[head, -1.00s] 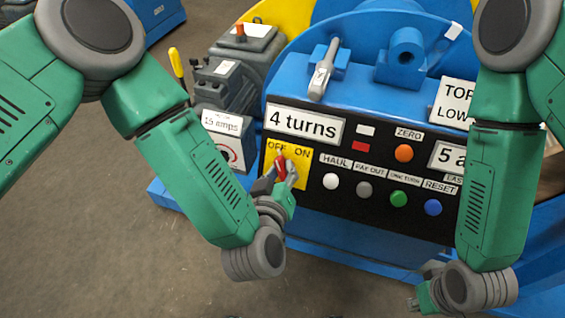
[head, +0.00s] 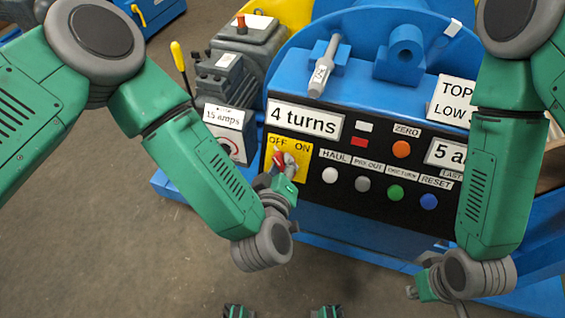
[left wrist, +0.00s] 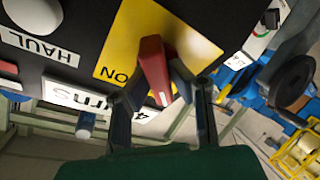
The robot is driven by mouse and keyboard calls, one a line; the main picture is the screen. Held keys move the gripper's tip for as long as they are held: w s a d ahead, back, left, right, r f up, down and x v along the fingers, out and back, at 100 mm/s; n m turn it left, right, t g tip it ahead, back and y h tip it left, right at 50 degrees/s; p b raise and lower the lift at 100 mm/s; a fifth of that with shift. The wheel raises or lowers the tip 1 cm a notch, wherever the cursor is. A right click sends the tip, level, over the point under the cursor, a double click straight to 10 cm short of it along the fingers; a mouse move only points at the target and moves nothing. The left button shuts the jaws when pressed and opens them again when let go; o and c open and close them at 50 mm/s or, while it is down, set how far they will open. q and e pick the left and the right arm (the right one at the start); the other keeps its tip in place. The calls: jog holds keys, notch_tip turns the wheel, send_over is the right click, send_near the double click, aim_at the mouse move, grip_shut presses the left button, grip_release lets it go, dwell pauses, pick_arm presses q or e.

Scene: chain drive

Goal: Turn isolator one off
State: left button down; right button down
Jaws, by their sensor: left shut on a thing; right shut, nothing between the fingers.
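The isolator is a yellow plate (head: 301,148) marked OFF and ON, with a red handle (head: 278,160) on it, at the left of the black panel. No label with the number one is readable on it. The handle's red end leans up and left, toward OFF. My left gripper (head: 279,170) is shut on the red handle, and its fingers partly hide it. In the left wrist view, the red handle (left wrist: 152,65) stands between the fingers in front of the yellow plate (left wrist: 135,35). My right gripper (head: 414,290) is shut and empty, low at the right, away from the panel.
The black panel (head: 318,215) carries white, grey, green and blue buttons right of the isolator, and an orange button (head: 401,149) above. A "4 turns" sign (head: 304,121) sits just above the isolator. A "15 amps" box (head: 222,135) stands to the left. Floor is open in front.

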pick_arm(q)
jog(key=c, duration=1.5)
grip_release()
jog(key=shift+w+a, duration=0.1)
jog(key=shift+w, duration=0.1)
jog(key=shift+v, duration=5.95)
